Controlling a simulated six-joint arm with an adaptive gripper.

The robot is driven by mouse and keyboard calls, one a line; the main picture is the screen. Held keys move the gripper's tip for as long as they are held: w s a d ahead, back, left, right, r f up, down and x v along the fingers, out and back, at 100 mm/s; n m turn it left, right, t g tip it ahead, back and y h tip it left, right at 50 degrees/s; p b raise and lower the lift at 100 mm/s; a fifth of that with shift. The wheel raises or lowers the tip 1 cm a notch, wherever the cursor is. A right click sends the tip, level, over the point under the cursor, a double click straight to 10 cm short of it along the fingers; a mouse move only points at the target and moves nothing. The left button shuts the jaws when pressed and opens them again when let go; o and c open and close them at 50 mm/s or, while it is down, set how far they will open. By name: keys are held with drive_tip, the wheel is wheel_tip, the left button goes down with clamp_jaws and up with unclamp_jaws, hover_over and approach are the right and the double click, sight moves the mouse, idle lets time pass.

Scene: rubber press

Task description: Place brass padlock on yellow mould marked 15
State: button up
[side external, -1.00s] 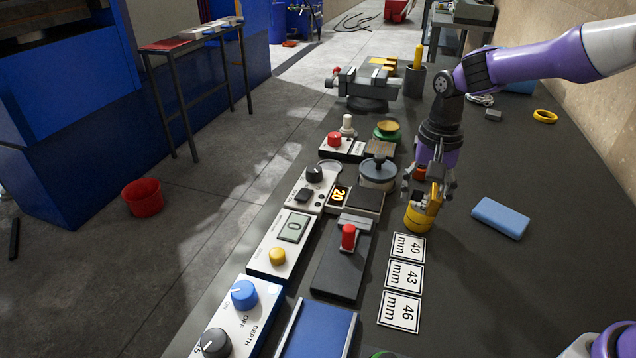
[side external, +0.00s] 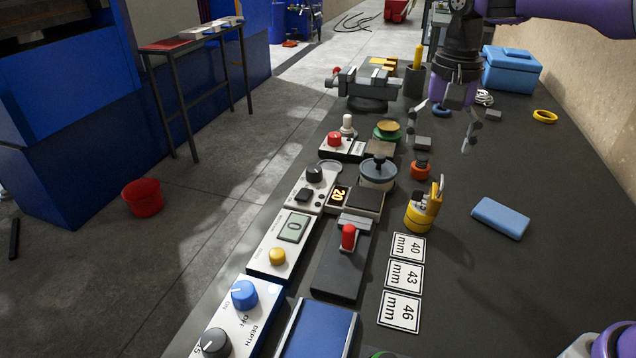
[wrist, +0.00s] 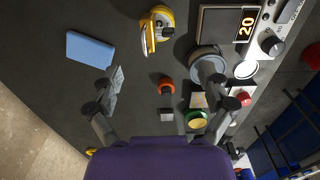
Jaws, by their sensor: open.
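A short yellow cylinder (side external: 418,218), which looks like the yellow mould, stands on the dark bench behind the "40 mm" card; no 15 is readable. An upright brass-coloured piece (side external: 436,198), which looks like the padlock, appears to rest on it. In the wrist view the round yellow mould (wrist: 164,14) and the brass piece (wrist: 149,40) overlap near the top. I cannot tell how fully the piece is seated. My gripper (side external: 443,143) is open and empty, above and behind them, its fingers spread wide and clear of both.
An orange-red piece with a dark top (side external: 420,167) stands just behind the mould. A blue block (side external: 500,218) lies to the right, with free bench between. A lidded grey pot (side external: 378,172), a scale reading 20 (side external: 340,195) and a red-handled device (side external: 347,240) stand left.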

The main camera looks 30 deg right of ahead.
drive_tip(key=s+r+n+t, duration=0.3)
drive_tip(key=s+r+n, duration=0.15)
drive_tip(key=s, duration=0.45)
drive_tip(key=s+f+n+t, duration=0.2)
drive_tip(key=s+f+n, duration=0.1)
drive_tip(key=s, duration=0.4)
drive_tip(key=shift+n+t, duration=0.4)
drive_tip(key=shift+n, duration=0.35)
drive_tip(key=shift+s, duration=0.1)
